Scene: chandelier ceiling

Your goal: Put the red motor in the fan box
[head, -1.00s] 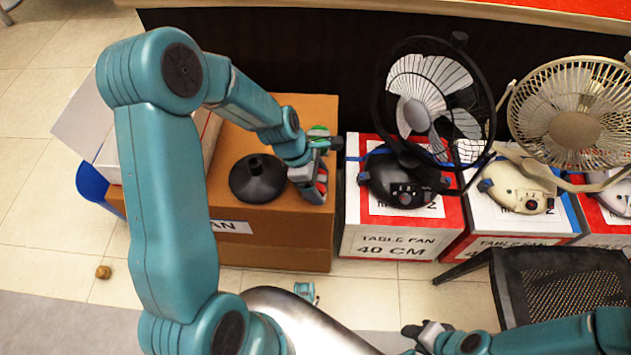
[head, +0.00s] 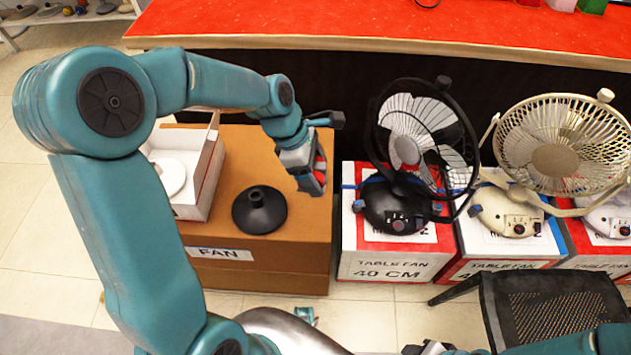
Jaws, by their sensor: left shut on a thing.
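My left gripper (head: 316,178) is shut on the red motor (head: 320,168), of which only a red part shows between the jaws. It is over the right edge of a brown cardboard box marked FAN (head: 300,232); its exact height above the box is hard to tell. An open white box (head: 205,185) with a round white piece inside sits on the brown box's left part. Which of the two is the fan box is not clear. My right gripper (head: 428,349) is barely in view at the bottom edge, its jaws unclear.
A black cone-shaped base (head: 259,210) stands on the brown box, left of my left gripper. A black fan (head: 405,205) and a cream fan (head: 508,212) stand on table fan boxes to the right. A black chair (head: 555,305) is at front right. A red counter (head: 330,25) runs behind.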

